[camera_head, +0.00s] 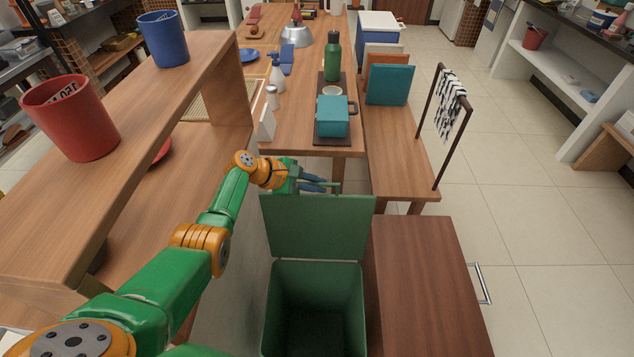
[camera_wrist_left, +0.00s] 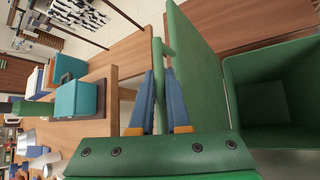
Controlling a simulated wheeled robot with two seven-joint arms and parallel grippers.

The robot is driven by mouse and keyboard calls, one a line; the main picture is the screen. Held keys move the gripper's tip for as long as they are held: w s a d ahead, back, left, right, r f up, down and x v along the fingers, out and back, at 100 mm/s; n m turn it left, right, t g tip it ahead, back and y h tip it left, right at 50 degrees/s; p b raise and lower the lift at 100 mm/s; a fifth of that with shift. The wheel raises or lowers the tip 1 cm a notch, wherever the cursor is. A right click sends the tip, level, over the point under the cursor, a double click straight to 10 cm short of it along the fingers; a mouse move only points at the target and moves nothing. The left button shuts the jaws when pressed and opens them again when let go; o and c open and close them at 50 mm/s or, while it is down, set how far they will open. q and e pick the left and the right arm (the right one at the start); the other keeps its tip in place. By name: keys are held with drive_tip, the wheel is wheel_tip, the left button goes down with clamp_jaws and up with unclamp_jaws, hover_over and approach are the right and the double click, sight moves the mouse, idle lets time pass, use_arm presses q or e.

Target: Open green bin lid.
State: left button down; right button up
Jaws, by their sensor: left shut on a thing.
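The green bin (camera_head: 312,300) stands on the floor, and its empty inside shows from above. Its green lid (camera_head: 318,228) stands raised, roughly upright, at the far side of the opening. In the left wrist view the lid (camera_wrist_left: 198,70) is beside my fingers, and the bin (camera_wrist_left: 275,100) is open at the right. My left gripper (camera_head: 322,184) is at the lid's top edge. Its blue fingers (camera_wrist_left: 162,100) are shut on the lid's green handle bar (camera_wrist_left: 163,45). My right gripper is in neither view.
A wooden cabinet (camera_head: 425,285) with a metal handle stands close to the bin's right side. A wooden shelf (camera_head: 215,75) with a red pot and a blue pot is at the left. A table (camera_head: 300,120) with a teal pot and green bottle lies beyond the lid.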

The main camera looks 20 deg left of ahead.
use_arm(q)
drive_tip(key=shift+w, duration=0.15)
drive_tip(key=c, duration=0.9)
unclamp_jaws()
drive_tip(key=shift+s+a+r+p, duration=0.2)
drive_tip(key=shift+s+r+p, duration=0.05)
drive_tip(key=shift+r+p, duration=0.1)
drive_tip(key=p+v, duration=0.2)
drive_tip(key=v, duration=0.4)
drive_tip(key=shift+s+a, duration=0.15)
